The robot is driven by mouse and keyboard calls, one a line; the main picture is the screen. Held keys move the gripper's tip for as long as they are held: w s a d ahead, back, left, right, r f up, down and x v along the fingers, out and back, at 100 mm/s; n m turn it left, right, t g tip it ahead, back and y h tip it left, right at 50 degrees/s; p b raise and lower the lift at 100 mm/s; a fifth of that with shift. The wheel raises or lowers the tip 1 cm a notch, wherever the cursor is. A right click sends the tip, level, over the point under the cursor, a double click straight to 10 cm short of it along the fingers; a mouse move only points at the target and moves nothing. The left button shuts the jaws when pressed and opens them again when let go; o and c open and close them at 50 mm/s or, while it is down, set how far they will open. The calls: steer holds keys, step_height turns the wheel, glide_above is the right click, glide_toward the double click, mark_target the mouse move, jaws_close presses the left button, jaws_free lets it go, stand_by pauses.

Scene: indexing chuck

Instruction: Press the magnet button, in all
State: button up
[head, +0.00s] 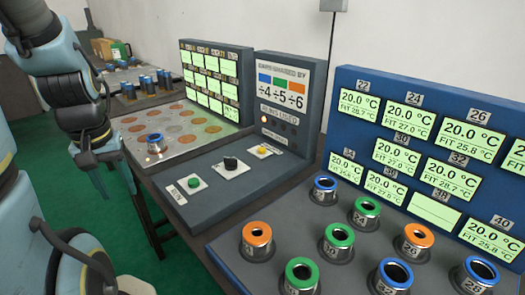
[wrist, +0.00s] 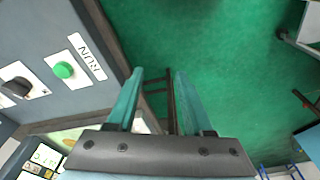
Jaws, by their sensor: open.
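The sloped grey control panel (head: 215,185) carries a green button (head: 194,181) on a white plate marked RUN, a black knob (head: 230,163) on a middle plate, and a yellow button (head: 263,150) on the far plate. The labels by the knob and yellow button are too small to read, so I cannot tell which is the magnet button. My gripper (head: 112,187) is open and empty, left of the panel's front edge. In the wrist view the gripper (wrist: 159,75) points at the green floor; the green button (wrist: 63,70) and knob (wrist: 17,87) are to its left.
Behind the panel stands a display board (head: 285,100) with coloured bars. A plate with round spots (head: 180,112) holds one blue-ringed cylinder (head: 156,143). At the right, several ringed cylinders stand before a blue board (head: 400,145) of temperature screens. Green floor (head: 50,190) lies left.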

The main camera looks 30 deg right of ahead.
jaws_close()
stand_by(1.3)
